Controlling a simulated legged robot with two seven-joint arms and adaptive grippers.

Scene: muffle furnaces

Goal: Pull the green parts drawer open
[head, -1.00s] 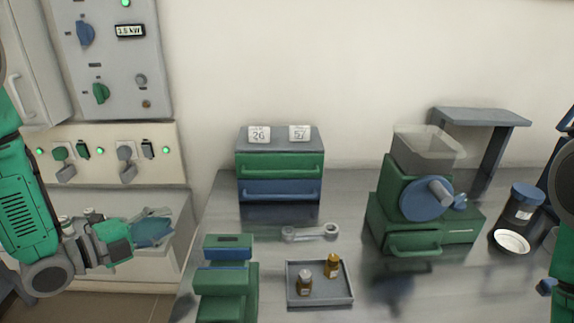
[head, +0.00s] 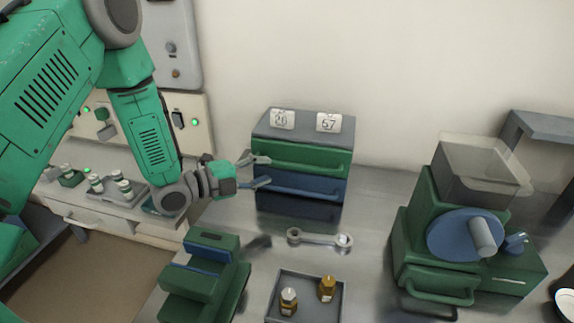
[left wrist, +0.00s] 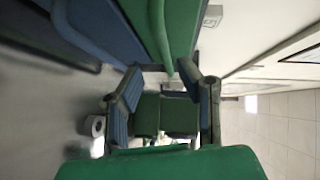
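The green drawer (head: 300,155) is the upper one in a small grey-topped cabinet. Its front looks flush, with a long green bar handle across it. My left gripper (head: 262,171) is open at the left end of the cabinet front, its fingers spread one above the other near the handle's left end. In the left wrist view, the open fingers (left wrist: 168,78) show with the green drawer's handle (left wrist: 158,35) running down between their tips. I see no grip on the handle, and cannot tell whether a finger touches it. My right gripper is out of view.
A blue drawer (head: 300,188) sits just below the green one. Two number cards (head: 328,122) stand on the cabinet. A wrench (head: 318,239), a grey tray (head: 338,300) with two bottles, and a green block-like fixture (head: 205,275) lie in front. A green machine (head: 465,250) stands right.

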